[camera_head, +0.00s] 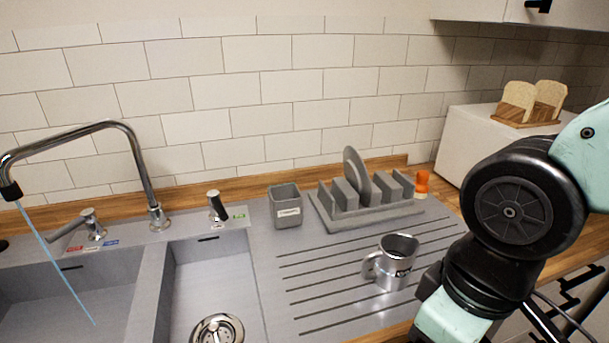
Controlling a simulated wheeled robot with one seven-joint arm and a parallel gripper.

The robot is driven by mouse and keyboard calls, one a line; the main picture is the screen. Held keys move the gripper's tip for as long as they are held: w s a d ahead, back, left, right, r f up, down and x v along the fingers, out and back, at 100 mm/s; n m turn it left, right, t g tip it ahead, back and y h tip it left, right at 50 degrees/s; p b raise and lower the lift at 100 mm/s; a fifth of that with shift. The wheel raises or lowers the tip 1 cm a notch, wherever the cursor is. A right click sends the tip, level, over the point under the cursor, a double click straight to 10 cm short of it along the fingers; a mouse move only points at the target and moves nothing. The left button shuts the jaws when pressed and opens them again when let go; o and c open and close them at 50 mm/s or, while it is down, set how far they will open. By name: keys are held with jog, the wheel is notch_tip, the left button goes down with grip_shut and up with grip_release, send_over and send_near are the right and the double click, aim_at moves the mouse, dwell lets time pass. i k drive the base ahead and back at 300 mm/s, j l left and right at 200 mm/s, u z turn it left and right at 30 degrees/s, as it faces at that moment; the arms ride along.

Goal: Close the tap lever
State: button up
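The tap lever (91,220) is a grey handle on a round chrome base, at the left behind the left basin, beside red and blue labels. The chrome tap (140,165) arches to the left from its base behind the divider between the basins. A thin blue stream of water (52,258) runs from its black-tipped spout into the left basin (110,300). My arm fills the right side of the picture, far from the lever. My gripper is not in view.
A metal jug (391,262) stands on the ribbed drainboard (330,290). Behind it are a grey dish rack (370,214) with a plate, a square grey holder (285,206) and an orange-capped bottle (422,184).

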aim_at(213, 195)
jog(key=i+u, duration=0.2)
jog(key=u, duration=0.3)
jog(key=i+u, duration=0.2)
jog(key=u, duration=0.25)
